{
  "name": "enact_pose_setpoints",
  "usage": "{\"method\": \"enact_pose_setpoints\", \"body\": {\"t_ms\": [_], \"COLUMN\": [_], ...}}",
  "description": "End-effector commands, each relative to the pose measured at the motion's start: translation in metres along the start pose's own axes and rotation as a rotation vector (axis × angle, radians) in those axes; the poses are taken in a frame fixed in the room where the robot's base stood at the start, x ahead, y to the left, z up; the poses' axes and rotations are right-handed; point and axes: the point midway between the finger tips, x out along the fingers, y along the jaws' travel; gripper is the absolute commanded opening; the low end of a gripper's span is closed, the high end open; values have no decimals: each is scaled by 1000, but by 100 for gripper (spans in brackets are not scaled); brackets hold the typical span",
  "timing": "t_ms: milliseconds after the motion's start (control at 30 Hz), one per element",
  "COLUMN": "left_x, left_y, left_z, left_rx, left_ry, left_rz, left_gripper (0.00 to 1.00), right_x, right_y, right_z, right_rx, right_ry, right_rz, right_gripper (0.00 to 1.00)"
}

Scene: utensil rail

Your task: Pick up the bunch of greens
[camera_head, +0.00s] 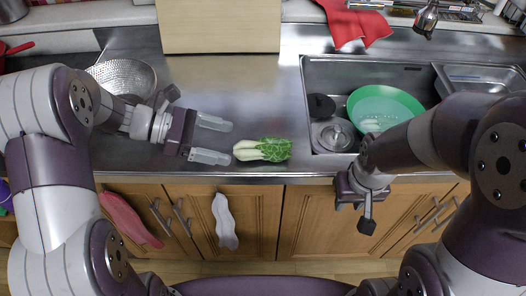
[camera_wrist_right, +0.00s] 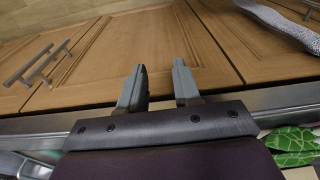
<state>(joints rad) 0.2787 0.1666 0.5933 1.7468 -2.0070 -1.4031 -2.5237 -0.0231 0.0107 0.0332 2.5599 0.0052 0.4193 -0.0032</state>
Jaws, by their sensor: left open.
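The bunch of greens (camera_head: 272,149) lies on the steel counter left of the sink, white stalks pointing left and green leaves right. Its leaves also show at the right edge of the right wrist view (camera_wrist_right: 292,146). My left gripper (camera_head: 229,142) is open and empty, with its fingers pointing right toward the stalks. Its nearer fingertip is very close to the stalk ends; I cannot tell whether they touch. My right gripper (camera_head: 358,212) hangs in front of the counter edge below the sink. Its two fingers stand apart with nothing between them in the right wrist view (camera_wrist_right: 160,70).
The sink (camera_head: 318,75) holds a green bowl (camera_head: 385,98) and a metal lid-like item (camera_head: 334,136). A metal colander (camera_head: 124,75) stands at the left. A board (camera_head: 218,25) stands at the back. Cloths hang on the cabinet fronts. The counter behind the greens is clear.

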Motion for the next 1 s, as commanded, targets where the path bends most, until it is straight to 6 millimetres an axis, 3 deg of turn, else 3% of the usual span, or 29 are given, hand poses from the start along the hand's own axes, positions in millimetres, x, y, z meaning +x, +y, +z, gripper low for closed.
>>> {"method": "enact_pose_setpoints", "body": {"t_ms": [433, 733, 900, 1000], "left_x": [73, 82, 81, 81], "left_y": [-2, -1, -1, -1], "left_z": [5, 4, 5, 5], "left_rx": [-3, -4, -4, -4], "left_ry": [1, 2, 2, 1], "left_rz": [-1, 4, 4, 4], "left_gripper": [83, 83, 27, 24], "right_x": [-4, -4, -4, -4], "right_y": [0, 0, 0, 0], "right_z": [0, 0, 0, 0], "right_rx": [0, 0, 0, 0], "right_ry": [0, 0, 0, 0], "right_rz": [0, 0, 0, 0], "right_gripper": [33, 33, 33, 33]}}
